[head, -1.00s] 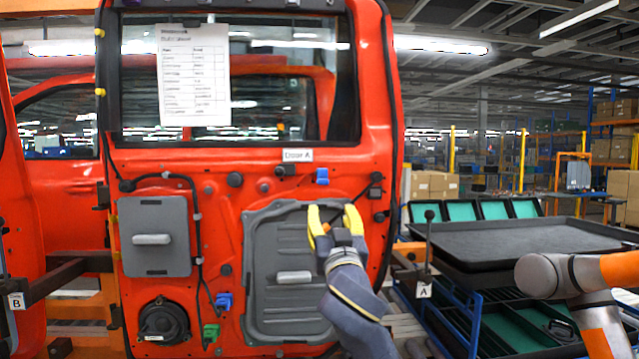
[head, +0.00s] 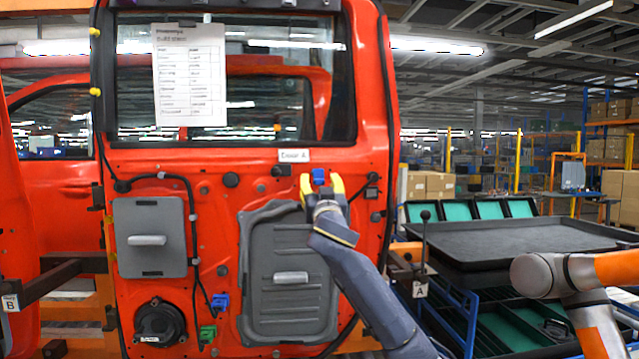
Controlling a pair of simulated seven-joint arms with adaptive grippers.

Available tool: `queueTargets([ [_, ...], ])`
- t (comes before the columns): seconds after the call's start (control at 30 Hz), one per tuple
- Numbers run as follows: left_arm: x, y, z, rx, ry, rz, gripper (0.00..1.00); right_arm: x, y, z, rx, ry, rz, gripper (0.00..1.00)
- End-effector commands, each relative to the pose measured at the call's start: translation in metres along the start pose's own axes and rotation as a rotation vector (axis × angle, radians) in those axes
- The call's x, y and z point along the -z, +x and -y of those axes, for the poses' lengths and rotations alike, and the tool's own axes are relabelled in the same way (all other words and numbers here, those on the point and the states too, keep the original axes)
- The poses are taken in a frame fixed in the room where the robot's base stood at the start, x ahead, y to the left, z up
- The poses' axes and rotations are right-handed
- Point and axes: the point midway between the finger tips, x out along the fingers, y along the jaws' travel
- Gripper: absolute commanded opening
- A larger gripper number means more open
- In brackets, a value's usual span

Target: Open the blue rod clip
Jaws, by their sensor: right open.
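The blue rod clip (head: 318,177) is a small blue part on the red door (head: 215,190), just below the "Door A" label. My right gripper (head: 321,182) has yellow fingertips, one on each side of this clip. The jaws are open; whether they touch the clip cannot be told. A second blue piece (head: 220,301) and a green piece (head: 208,333) sit low on the door, on or near the black cable. My left gripper is not in view.
A grey panel with a handle (head: 290,278) lies under my right arm, and a smaller grey panel (head: 149,238) is at left. A paper sheet (head: 189,75) hangs on the window. A lever marked A (head: 424,240) and a dark tray (head: 530,238) stand at right.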

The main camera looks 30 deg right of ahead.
Motion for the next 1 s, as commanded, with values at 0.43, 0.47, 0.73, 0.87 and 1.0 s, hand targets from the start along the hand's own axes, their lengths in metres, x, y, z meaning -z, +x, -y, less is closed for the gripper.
queueTargets([
  [0.43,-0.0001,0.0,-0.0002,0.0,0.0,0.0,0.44,-0.0001,0.0105,-0.0008,-0.001,0.0,0.0,0.49],
  [0.47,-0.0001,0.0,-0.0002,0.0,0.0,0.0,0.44,-0.0001,0.0105,-0.0008,-0.001,0.0,0.0,0.49],
  [0.73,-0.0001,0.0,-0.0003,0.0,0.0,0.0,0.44,-0.0001,0.0103,-0.0007,-0.001,0.0,0.0,0.28],
  [0.87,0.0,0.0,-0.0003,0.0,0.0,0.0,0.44,-0.0001,0.0102,-0.0006,-0.001,0.0,0.0,0.13],
  [1.0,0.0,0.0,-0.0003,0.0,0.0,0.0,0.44,-0.0001,0.0102,-0.0007,-0.001,0.0,0.0,0.0],
])
